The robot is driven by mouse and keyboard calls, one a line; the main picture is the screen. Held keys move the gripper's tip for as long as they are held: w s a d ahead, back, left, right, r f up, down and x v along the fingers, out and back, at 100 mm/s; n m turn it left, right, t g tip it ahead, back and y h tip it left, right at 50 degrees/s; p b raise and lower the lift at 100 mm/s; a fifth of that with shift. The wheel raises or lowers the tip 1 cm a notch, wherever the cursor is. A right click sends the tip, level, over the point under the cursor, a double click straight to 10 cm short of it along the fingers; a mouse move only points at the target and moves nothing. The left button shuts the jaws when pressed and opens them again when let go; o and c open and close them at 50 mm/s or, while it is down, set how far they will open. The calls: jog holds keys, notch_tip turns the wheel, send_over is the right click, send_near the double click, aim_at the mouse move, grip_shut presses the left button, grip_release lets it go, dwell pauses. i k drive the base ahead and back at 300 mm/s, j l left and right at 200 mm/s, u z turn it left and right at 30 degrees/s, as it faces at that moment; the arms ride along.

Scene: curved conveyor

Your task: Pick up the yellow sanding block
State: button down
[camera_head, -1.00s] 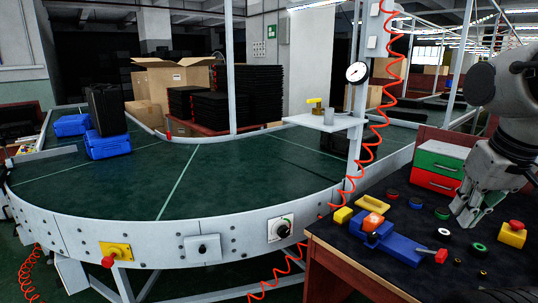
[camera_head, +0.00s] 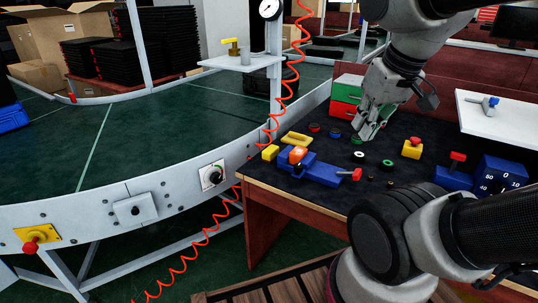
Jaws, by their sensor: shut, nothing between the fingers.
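Two yellow pieces lie at the left end of the dark workbench, and I cannot tell for sure which is the sanding block. One is a flat yellow block (camera_head: 297,138) behind the blue vise. The other is a small yellow block (camera_head: 270,152) at the bench's left edge, beside the vise. My gripper (camera_head: 368,136) is shut and empty, pointing down over the bench, to the right of both yellow pieces and apart from them.
A blue vise (camera_head: 322,173) with an orange piece (camera_head: 297,155) on it stands beside the yellow pieces. Small rings, a yellow box with a red button (camera_head: 412,148) and a red-green drawer box (camera_head: 346,95) are near my gripper. The green curved conveyor (camera_head: 150,125) is at left.

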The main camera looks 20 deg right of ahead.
aim_at(270, 153)
jog(key=i+j+z, duration=0.25)
jog(key=i+j, duration=0.45)
